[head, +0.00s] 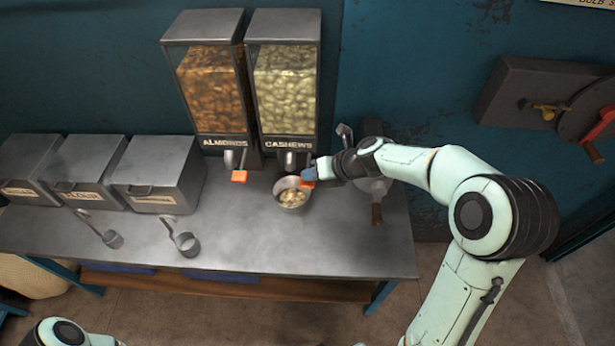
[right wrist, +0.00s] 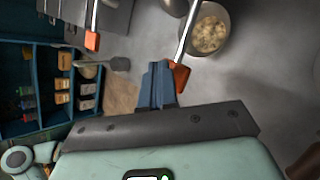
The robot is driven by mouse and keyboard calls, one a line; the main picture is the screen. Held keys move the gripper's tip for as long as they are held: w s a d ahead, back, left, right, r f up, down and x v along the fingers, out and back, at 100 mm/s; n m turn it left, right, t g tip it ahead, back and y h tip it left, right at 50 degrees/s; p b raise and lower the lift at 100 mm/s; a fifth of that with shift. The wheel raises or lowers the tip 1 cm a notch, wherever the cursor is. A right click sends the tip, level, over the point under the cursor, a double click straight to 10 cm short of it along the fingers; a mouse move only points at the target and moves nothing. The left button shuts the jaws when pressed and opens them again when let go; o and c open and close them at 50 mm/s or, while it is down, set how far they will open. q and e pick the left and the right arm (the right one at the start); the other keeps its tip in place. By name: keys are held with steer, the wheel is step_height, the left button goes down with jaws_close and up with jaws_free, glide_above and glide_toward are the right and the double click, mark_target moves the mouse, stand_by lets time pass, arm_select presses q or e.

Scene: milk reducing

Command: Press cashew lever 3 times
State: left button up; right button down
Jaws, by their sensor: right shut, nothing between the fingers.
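The cashew dispenser (head: 285,85) stands at the back of the table with pale nuts behind its window. Its lever has an orange tip (head: 308,175), which also shows in the right wrist view (right wrist: 181,76). My right gripper (head: 312,172) is shut and empty, its blue fingers (right wrist: 158,84) right beside that tip; I cannot tell whether they touch. A metal bowl (head: 278,199) with some cashews in it sits below the cashew outlet. It also shows in the right wrist view (right wrist: 222,45). My left gripper is out of view.
The almond dispenser (head: 208,85) stands just left, with its own orange lever tip (head: 239,176). Metal bins (head: 160,185) line the table's left side. Two scoops (head: 188,243) lie in front. A grinder-like device (head: 376,187) stands at the right. The front middle of the table (head: 300,245) is clear.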

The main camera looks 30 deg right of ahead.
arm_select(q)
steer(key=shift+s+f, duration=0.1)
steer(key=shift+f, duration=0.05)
arm_select(e)
steer(key=shift+f, duration=0.35)
steer(key=shift+r, duration=0.1)
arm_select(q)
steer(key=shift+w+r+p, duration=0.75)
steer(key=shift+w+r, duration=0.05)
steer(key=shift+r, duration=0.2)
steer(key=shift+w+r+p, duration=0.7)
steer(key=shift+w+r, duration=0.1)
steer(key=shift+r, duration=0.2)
arm_select(e)
steer(key=shift+r, duration=1.6)
